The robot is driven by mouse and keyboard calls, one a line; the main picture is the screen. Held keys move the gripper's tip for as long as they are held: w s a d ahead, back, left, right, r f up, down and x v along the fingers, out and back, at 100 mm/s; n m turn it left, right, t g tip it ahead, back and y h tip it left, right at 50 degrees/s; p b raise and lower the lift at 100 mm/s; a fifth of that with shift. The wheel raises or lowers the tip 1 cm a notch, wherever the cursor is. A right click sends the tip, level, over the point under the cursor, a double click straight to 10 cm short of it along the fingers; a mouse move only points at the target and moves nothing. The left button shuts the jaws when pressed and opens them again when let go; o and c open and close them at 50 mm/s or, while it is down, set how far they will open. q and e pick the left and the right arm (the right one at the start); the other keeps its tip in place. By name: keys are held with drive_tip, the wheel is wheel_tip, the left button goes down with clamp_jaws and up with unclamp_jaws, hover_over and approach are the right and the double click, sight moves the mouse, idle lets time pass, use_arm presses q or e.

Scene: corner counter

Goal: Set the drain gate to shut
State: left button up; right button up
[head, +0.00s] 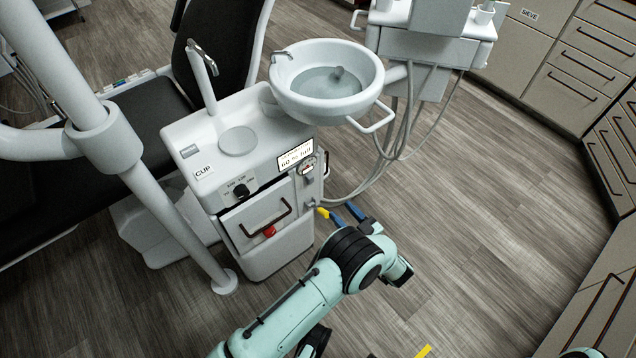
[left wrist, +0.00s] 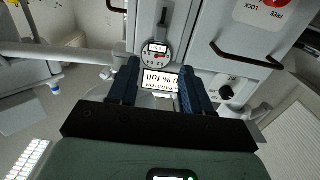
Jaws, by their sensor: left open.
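The drain gate appears to be the small dark lever in a slot (left wrist: 163,17) on the front of the white dental unit (head: 265,232). In the left wrist view, which is upside down, it sits beside a round gauge (left wrist: 152,60). The gauge also shows in the head view (head: 307,166). The lever's exact setting is too small to read. My left gripper (head: 346,215) is open and empty, low in front of the unit's right side.
A white basin (head: 326,80) overhangs above. Hoses (head: 385,155) hang at the right. The floor to the right is clear.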

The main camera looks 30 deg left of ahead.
sight(312, 180)
use_arm(q)
drive_tip(key=b+x, duration=0.1)
drive_tip(key=x, duration=1.2)
drive_tip(key=shift+a, duration=0.35)
use_arm(e)
drive_tip(key=shift+w+d+f+t, duration=0.15)
drive_tip(key=shift+w+d+f, duration=0.15)
drive_tip(key=shift+w, duration=0.25)
drive_tip(key=shift+w+d+f+t, duration=0.15)
drive_tip(key=shift+w+f, duration=0.25)
drive_tip(key=shift+w, duration=0.15)
use_arm(q)
drive_tip(key=shift+c, duration=0.3)
